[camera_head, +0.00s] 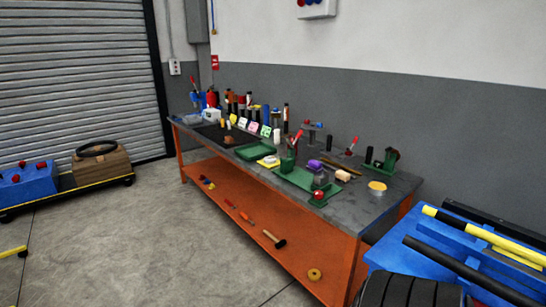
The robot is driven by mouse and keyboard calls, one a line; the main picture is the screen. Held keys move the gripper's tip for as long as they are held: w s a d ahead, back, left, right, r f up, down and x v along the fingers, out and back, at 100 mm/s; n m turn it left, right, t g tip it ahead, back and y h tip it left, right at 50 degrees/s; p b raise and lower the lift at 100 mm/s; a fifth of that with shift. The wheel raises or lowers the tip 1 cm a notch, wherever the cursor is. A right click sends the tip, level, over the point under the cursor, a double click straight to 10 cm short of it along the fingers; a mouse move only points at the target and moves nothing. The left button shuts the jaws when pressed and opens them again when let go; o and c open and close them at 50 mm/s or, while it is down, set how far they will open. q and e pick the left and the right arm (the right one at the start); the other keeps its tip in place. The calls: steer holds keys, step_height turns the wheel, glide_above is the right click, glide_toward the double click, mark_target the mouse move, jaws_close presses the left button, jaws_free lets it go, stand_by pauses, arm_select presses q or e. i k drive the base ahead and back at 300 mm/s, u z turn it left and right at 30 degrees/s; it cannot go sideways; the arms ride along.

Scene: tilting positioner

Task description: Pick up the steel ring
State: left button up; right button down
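No ring in the head view is clearly steel. A dark ring (97,148) lies on top of a brown block (102,167) on a low cart at the left. A small yellowish ring (314,274) lies on the orange lower shelf of the workbench. A round piece with a yellowish top and a pale side (377,187) sits near the right end of the bench top; I cannot tell whether it is a ring. Neither of my grippers is in view.
The grey-topped workbench (345,214) along the wall carries green trays (256,151), bottles and tools. A hammer (274,239) lies on its shelf. A blue frame with bars (455,247) and a black tyre (410,291) fill the lower right. Concrete floor (130,240) is open at left centre.

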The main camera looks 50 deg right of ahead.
mark_target(273, 159)
steer(key=z, duration=0.3)
steer(key=i, duration=1.95)
steer(key=z, duration=1.4)
steer(key=i, duration=0.95)
steer(key=z, duration=1.1)
